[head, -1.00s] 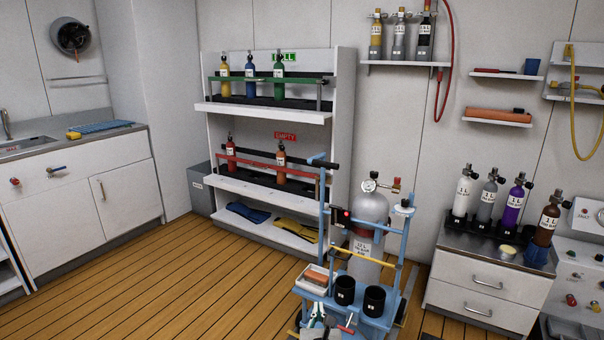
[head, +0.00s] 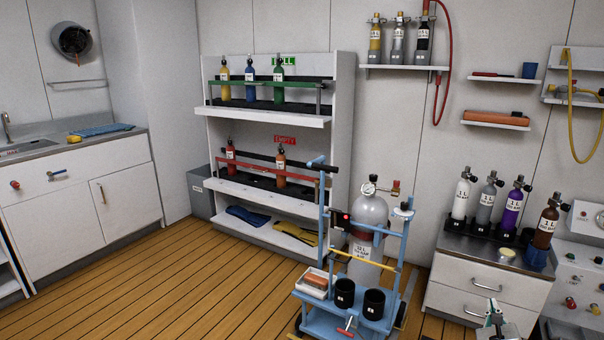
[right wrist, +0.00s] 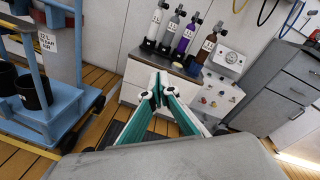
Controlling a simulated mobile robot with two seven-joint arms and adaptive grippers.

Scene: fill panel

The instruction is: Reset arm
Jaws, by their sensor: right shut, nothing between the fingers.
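My right gripper (head: 494,318) shows at the lower right edge of the head view, in front of the white drawer cabinet (head: 478,283). In the right wrist view the right gripper (right wrist: 160,82) has its green-lined fingers meeting at the tips, shut and empty. It is apart from the cabinet and from the blue cart (head: 335,318). The cart carries a large grey cylinder (head: 366,240) and two black cups (head: 345,293). My left gripper is not in view.
Several small cylinders (head: 488,200) stand on the drawer cabinet. A control panel (right wrist: 213,99) is right of it. A white rack (head: 262,115) with coloured bottles stands at the back. The wooden floor (head: 170,285) at left is clear.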

